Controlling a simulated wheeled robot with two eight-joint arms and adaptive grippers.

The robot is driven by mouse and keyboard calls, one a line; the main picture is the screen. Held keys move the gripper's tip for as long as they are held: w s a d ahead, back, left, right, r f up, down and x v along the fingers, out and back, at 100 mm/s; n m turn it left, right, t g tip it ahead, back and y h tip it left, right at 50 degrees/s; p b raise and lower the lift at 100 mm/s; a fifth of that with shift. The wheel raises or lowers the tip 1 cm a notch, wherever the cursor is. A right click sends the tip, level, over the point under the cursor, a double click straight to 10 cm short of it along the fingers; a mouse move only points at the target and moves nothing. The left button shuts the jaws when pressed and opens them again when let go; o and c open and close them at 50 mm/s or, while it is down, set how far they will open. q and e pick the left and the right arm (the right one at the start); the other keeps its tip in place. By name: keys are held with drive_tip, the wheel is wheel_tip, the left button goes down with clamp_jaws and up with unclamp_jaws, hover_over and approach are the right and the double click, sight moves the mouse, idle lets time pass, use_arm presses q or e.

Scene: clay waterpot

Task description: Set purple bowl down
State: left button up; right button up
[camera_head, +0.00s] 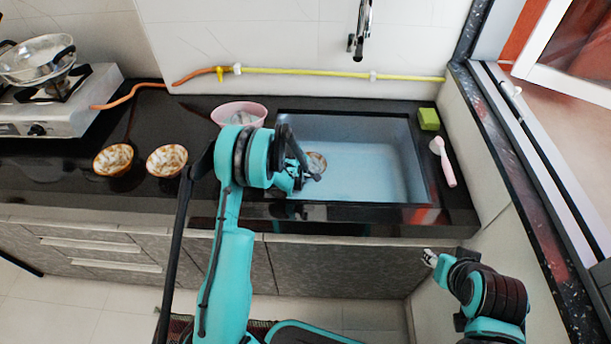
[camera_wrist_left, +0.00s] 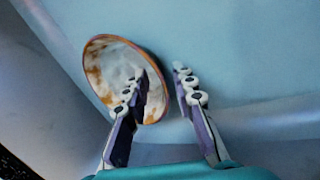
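A patterned bowl (camera_wrist_left: 112,72) with an orange-brown rim and white and brown inside is in the sink, tilted in the left wrist view; it also shows in the head view (camera_head: 317,160). My left gripper (camera_head: 300,178) reaches into the sink beside it. In the left wrist view its fingers (camera_wrist_left: 160,88) are apart, one overlapping the bowl's inside and the other beyond its rim, with a gap. A pinkish bowl (camera_head: 252,109) stands on the counter behind my left arm; no bowl looks clearly purple. My right gripper (camera_head: 430,258) is low at the right, its fingers too small to read.
Two brown patterned bowls (camera_head: 113,159) (camera_head: 166,160) stand on the dark counter left of the sink (camera_head: 390,170). A green sponge (camera_head: 429,119) and a pink-handled brush (camera_head: 444,165) lie right of it. A tap (camera_head: 360,35) hangs above. A stove (camera_head: 60,110) stands far left.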

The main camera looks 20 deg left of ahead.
use_arm(q)
drive_tip(key=s+d+r+m+p, duration=0.1)
drive_tip(key=s+r+m, duration=0.1)
drive_tip(key=s+r, duration=0.5)
drive_tip(key=s+d+r+m+p, duration=0.1)
drive_tip(key=s+r+m+p, duration=0.2)
drive_tip(key=r, duration=0.9)
drive_tip(key=s+d+r+m, duration=0.2)
drive_tip(key=s+r, duration=0.4)
drive_tip(key=r, duration=0.3)
drive_tip(key=s+d+r+m+t, duration=0.1)
drive_tip(key=s+r+m, duration=0.1)
drive_tip(key=s+m, duration=0.3)
drive_tip(key=s+d+r+m+t, duration=0.1)
drive_tip(key=s+m, duration=0.3)
drive_tip(key=s, duration=0.9)
drive_tip(key=shift+d+r+m+y, duration=0.3)
drive_tip(key=shift+r+m, duration=0.1)
drive_tip(key=shift+r, duration=0.4)
